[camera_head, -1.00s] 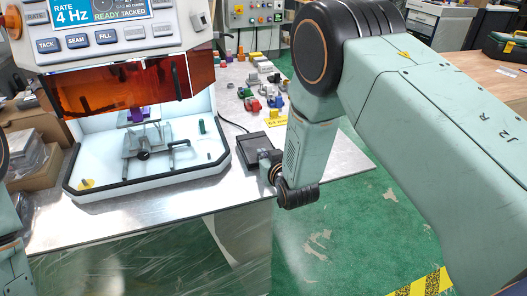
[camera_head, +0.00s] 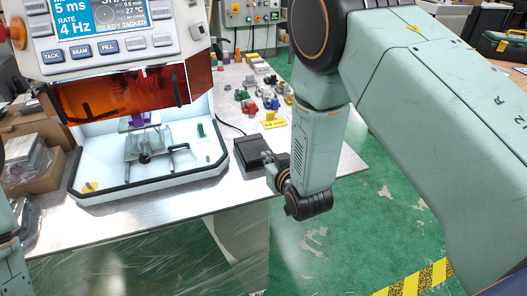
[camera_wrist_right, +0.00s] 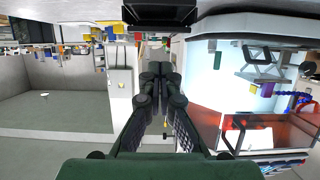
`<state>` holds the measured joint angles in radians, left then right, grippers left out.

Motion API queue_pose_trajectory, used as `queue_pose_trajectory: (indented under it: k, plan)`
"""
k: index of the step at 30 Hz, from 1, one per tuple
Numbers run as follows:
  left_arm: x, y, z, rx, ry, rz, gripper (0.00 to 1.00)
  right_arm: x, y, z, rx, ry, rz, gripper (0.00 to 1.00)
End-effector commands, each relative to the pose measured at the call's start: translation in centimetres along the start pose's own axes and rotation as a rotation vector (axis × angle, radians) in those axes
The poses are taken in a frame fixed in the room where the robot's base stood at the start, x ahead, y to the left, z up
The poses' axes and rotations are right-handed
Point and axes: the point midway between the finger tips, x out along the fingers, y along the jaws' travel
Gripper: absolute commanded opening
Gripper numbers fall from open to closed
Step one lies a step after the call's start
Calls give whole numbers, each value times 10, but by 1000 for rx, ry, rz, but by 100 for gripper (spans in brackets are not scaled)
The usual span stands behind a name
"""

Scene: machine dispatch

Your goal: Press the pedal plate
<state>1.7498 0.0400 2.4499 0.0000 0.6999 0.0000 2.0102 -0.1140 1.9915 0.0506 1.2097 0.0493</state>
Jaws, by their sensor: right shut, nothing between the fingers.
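The pedal is a black box with a flat top plate (camera_head: 253,151), lying on the metal table to the right of the welding machine, with a cord at its back. In the right wrist view, which looks upside down, a black block at the top (camera_wrist_right: 160,14) appears to be the pedal. My right gripper (camera_head: 270,167) is at the pedal's right front side, its fingers partly hidden by the wrist. In the wrist view its fingers (camera_wrist_right: 158,72) are together and empty, apart from the black block. My left gripper is out of view.
The welding machine (camera_head: 110,35) with its orange shield (camera_head: 120,95) and white tray (camera_head: 195,157) stands left of the pedal. Several small coloured parts (camera_head: 262,88) and a yellow label (camera_head: 274,124) lie behind it. Green floor is open to the right.

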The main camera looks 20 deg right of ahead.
Motion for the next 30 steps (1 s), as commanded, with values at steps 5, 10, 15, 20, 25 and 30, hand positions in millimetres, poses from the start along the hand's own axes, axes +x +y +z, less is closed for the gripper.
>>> queue_pose_trajectory:
  k: [5,10,15,20,25,30]
  plan:
    - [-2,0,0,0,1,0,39,-24,0,3,0,0,0,0]
    - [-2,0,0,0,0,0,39,-34,0,4,1,2,0,0]
    - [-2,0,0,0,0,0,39,-36,0,4,1,3,0,0]
    - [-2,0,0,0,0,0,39,-37,0,5,1,3,0,0]
    - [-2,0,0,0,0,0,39,-37,0,5,1,3,0,0]
    - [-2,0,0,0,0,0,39,-37,0,4,1,3,0,0]
